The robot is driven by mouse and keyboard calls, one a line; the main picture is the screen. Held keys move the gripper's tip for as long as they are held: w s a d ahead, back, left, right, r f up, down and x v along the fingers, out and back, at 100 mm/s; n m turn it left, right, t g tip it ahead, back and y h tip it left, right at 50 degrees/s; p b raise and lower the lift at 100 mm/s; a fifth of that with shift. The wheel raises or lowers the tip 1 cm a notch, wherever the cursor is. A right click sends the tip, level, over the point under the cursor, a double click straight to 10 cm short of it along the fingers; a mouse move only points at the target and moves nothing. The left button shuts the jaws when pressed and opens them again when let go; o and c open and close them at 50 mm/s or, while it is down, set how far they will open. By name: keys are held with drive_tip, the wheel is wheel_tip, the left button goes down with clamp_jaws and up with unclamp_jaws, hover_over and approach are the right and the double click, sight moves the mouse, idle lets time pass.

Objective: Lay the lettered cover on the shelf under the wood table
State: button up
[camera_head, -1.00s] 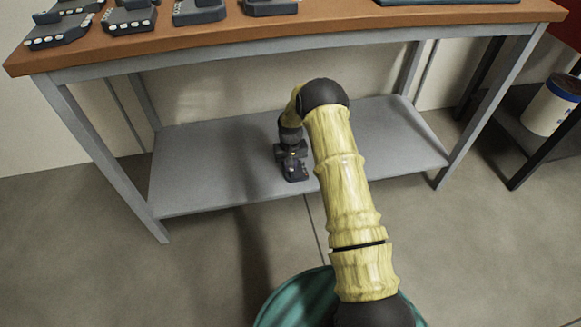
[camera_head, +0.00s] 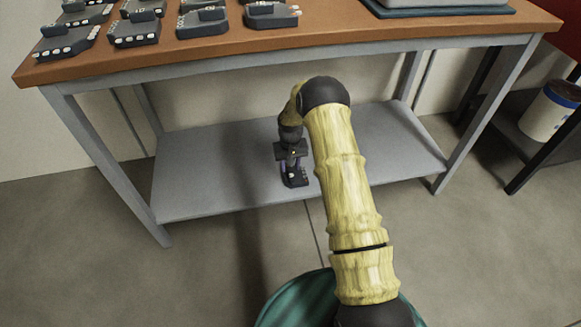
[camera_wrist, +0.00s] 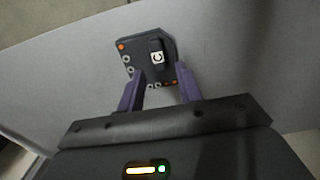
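The lettered cover (camera_head: 297,180) is a small dark plate with a raised block and a white letter label. It lies on the grey shelf (camera_head: 215,175) under the wood table (camera_head: 330,38), close to the shelf's front edge. In the wrist view, the cover (camera_wrist: 147,58) lies on the shelf just beyond my fingertips, with pale rings and orange dots along its edges. My gripper (camera_wrist: 160,78) is open, its two purple fingers apart with nothing held between them. In the head view, my gripper (camera_head: 291,170) is just above the cover and partly hides it.
Several similar dark lettered pieces (camera_head: 202,22) stand on the tabletop, with a tray (camera_head: 440,10) at the back right. The shelf is bare to both sides of the cover. Metal table legs (camera_head: 487,115) flank it. A white-and-blue bucket (camera_head: 548,112) stands at the far right.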

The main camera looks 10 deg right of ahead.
drive_tip(key=shift+r+p, duration=0.7)
drive_tip(key=shift+r, duration=1.25)
drive_tip(key=shift+r, duration=0.15)
wheel_tip(320, 180, up, 10)
hover_over(291, 174)
drive_tip(key=s, duration=0.5)
drive_tip(key=s+r+t, duration=0.2)
drive_tip(key=s+r, duration=0.9)
drive_tip(key=s, duration=0.2)
drive_tip(key=s+r, duration=0.3)
drive_tip(key=s, duration=0.8)
drive_tip(key=shift+s+t, duration=0.2)
drive_tip(key=shift+t, duration=0.1)
